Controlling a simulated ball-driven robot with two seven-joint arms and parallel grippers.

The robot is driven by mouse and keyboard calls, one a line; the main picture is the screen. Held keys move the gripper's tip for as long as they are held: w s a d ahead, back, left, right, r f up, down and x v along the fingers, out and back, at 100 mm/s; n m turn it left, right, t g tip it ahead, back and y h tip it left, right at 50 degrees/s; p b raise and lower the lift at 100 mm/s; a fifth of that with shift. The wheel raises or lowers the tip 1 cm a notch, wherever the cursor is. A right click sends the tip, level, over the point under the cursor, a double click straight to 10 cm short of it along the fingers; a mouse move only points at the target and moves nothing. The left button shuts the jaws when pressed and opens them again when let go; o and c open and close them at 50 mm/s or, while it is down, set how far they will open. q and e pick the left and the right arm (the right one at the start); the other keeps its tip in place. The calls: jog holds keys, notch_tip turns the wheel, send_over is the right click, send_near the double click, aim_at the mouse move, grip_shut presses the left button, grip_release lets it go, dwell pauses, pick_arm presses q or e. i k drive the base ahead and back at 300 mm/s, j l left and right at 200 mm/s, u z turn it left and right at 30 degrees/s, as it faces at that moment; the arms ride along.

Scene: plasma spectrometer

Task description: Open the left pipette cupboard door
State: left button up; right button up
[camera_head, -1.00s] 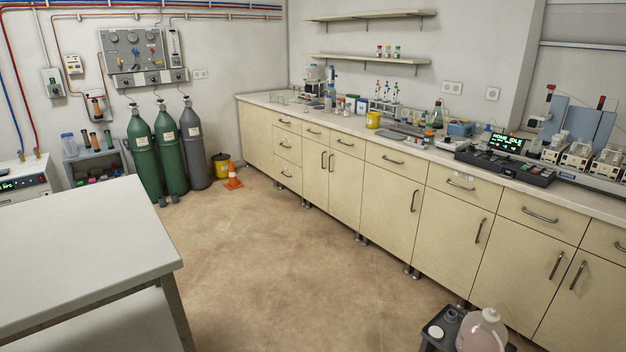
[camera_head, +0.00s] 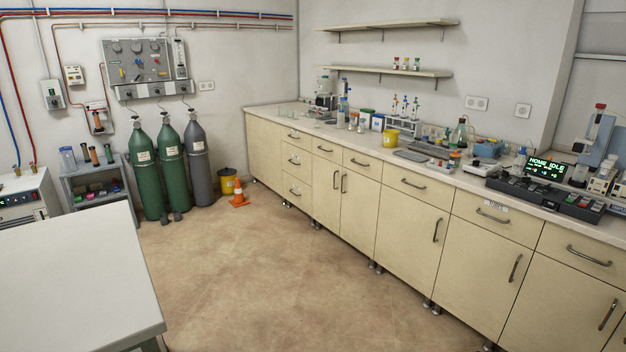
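A run of beige base cupboards stands along the right wall, all with doors closed. Below two drawers is a double-door cupboard. Its left door (camera_head: 325,200) and right door (camera_head: 360,208) have upright metal handles close together at the middle seam, the left handle (camera_head: 336,181) beside the right handle (camera_head: 343,183). A stand with upright pipettes (camera_head: 404,111) is on the counter above and to the right. No label shows on these doors, so I cannot tell for sure that this is the pipette cupboard. Neither of my grippers is in view.
The brown floor (camera_head: 255,275) before the cupboards is open. A white table (camera_head: 70,275) is at lower left. The counter (camera_head: 455,175) carries lab equipment.

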aim_at(327, 175)
jog(key=i, duration=2.55)
jog(key=j+u, duration=0.05)
jog(key=j, duration=0.05)
